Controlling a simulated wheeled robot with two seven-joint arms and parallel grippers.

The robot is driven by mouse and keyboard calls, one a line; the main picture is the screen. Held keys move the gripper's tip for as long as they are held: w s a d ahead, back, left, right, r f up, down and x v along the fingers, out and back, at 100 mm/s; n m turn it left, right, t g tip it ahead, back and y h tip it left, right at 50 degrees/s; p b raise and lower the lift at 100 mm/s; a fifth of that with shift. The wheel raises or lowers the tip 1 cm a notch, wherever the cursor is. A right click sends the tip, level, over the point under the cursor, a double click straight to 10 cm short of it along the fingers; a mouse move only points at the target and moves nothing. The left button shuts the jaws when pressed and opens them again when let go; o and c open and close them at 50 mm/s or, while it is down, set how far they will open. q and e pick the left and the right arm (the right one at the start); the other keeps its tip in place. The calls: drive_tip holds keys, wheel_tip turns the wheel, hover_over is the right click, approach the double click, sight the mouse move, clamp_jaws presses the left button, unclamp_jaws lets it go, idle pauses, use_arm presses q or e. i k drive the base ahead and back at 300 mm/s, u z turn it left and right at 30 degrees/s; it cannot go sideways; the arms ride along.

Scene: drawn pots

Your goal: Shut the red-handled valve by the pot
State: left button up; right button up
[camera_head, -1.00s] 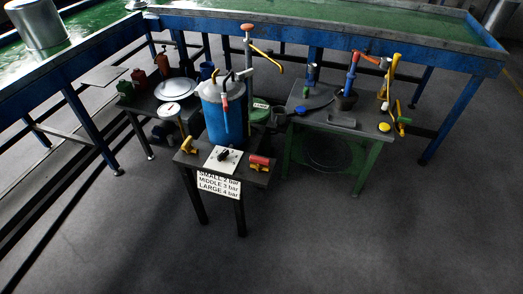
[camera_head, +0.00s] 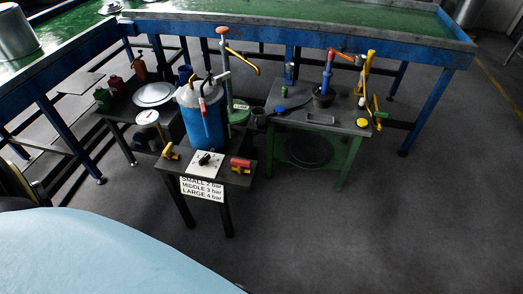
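A blue pot (camera_head: 200,122) with a pale lid and hoses stands on a small dark table in the middle left. A valve with a red handle (camera_head: 240,162) sits at the right front corner of that table, to the right of the white panel with a black knob (camera_head: 206,160). A red grip (camera_head: 203,105) also hangs at the front of the pot. Neither of my grippers shows.
A sign (camera_head: 201,189) hangs from the table front. A green table (camera_head: 317,142) with tools stands to the right. Blue-framed green benches (camera_head: 300,19) run behind. Dark floor (camera_head: 330,235) is clear in front. A large pale blue surface fills the lower left.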

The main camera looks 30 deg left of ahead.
sight(241, 165)
drive_tip(key=i, duration=0.9)
drive_tip(key=u, duration=2.25)
